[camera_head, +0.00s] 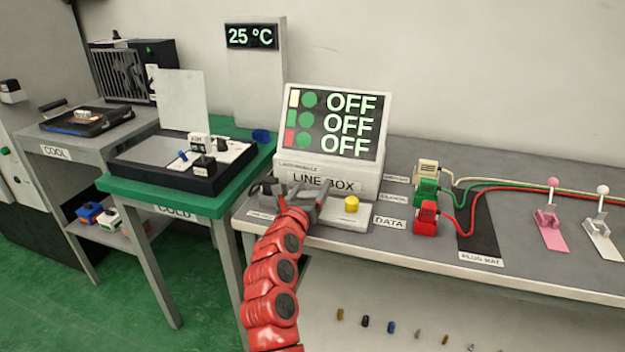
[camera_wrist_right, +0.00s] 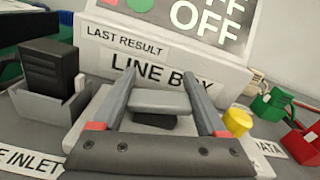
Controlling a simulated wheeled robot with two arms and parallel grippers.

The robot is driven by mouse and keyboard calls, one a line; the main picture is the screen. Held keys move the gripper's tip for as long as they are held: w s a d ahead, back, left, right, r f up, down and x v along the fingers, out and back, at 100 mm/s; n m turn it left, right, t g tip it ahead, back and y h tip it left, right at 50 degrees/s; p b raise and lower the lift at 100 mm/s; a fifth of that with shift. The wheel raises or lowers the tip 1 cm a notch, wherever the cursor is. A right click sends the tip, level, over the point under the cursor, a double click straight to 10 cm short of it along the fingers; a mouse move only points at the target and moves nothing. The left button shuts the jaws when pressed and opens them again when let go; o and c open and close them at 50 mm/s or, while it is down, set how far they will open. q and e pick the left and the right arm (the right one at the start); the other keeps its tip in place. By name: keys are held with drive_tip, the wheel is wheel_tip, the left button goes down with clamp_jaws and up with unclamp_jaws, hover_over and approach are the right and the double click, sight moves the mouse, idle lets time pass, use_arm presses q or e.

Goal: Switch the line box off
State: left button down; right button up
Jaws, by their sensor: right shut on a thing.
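The line box (camera_head: 326,180) is a white console on the grey bench, with a sloped screen (camera_head: 335,122) that shows OFF on three rows. Its label also shows in the right wrist view (camera_wrist_right: 160,78). My right gripper (camera_head: 303,188) is at the base in front of the label. In the right wrist view its fingers (camera_wrist_right: 160,80) stand either side of a grey bar-shaped lever (camera_wrist_right: 160,102) and are shut on it. The bar lies low over a dark slot. A yellow knob (camera_head: 351,204) stands to the right, apart from the fingers. My left gripper is out of view.
Red, green and cream plugs (camera_head: 426,215) with cables stand right of the box, by a dark plug mat (camera_head: 478,230). Pink (camera_head: 551,225) and white levers stand farther right. A dark block in a grey holder (camera_wrist_right: 50,90) is close left of my right gripper.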

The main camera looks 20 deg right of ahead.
drive_tip(key=o, duration=1.3)
drive_tip(key=p+v, duration=0.1)
drive_tip(key=v, duration=1.6)
drive_tip(key=shift+s+a, duration=0.2)
